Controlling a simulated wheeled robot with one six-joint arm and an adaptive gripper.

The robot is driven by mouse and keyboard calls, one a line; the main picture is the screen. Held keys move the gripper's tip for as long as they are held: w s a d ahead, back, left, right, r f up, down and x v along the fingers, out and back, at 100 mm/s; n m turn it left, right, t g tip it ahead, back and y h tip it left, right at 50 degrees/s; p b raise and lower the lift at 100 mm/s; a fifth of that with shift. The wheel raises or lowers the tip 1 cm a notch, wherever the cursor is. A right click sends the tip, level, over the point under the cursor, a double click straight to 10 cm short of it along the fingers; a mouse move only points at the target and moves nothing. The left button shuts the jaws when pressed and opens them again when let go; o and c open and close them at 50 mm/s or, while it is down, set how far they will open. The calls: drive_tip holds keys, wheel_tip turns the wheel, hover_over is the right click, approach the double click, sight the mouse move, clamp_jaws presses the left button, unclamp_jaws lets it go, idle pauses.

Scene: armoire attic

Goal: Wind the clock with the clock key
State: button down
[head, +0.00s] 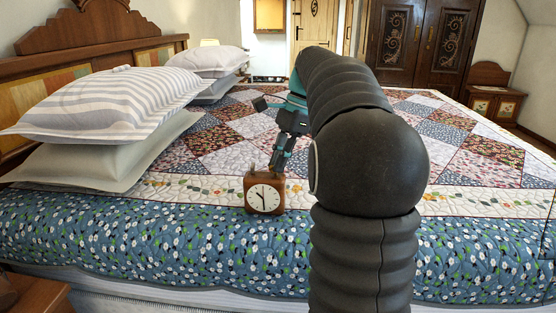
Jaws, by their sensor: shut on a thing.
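A small brown wooden clock (264,196) with a round white face stands upright near the front edge of the bed, its face towards me. A small light post shows at its top left. My gripper (277,169) reaches down at the clock's top right, behind its upper edge. Its fingertips are partly hidden by the clock. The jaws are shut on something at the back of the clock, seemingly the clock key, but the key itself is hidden. I cannot tell whether it sits in the clock's winding hole.
The clock stands on a bed with a patchwork quilt (465,160). Striped and plain pillows (110,103) are stacked at the left by the wooden headboard (18,108). My arm hides part of the quilt's middle. The quilt to the right is clear. A dark armoire (425,42) stands at the back.

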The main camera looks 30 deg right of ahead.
drive_tip(key=shift+s+m+t, duration=0.15)
drive_tip(key=shift+m+t, duration=0.25)
drive_tip(key=shift+m, duration=0.7)
drive_tip(key=shift+m+t, duration=0.4)
drive_tip(key=shift+m, duration=0.7)
drive_tip(key=shift+s+a+m+t+h, duration=0.1)
drive_tip(key=shift+m+t+h, duration=0.25)
drive_tip(key=shift+m, duration=0.65)
drive_tip(key=shift+s+m+t+h, duration=0.1)
drive_tip(key=shift+m+t+h, duration=0.2)
drive_tip(key=shift+m, duration=0.7)
drive_tip(key=c, duration=1.3)
unclamp_jaws()
drive_tip(key=shift+o, duration=0.2)
drive_tip(key=shift+r, duration=0.1)
drive_tip(key=v, duration=1.1)
drive_tip(key=shift+d+r, duration=0.25)
drive_tip(key=shift+r, duration=0.05)
drive_tip(key=shift+s, duration=0.1)
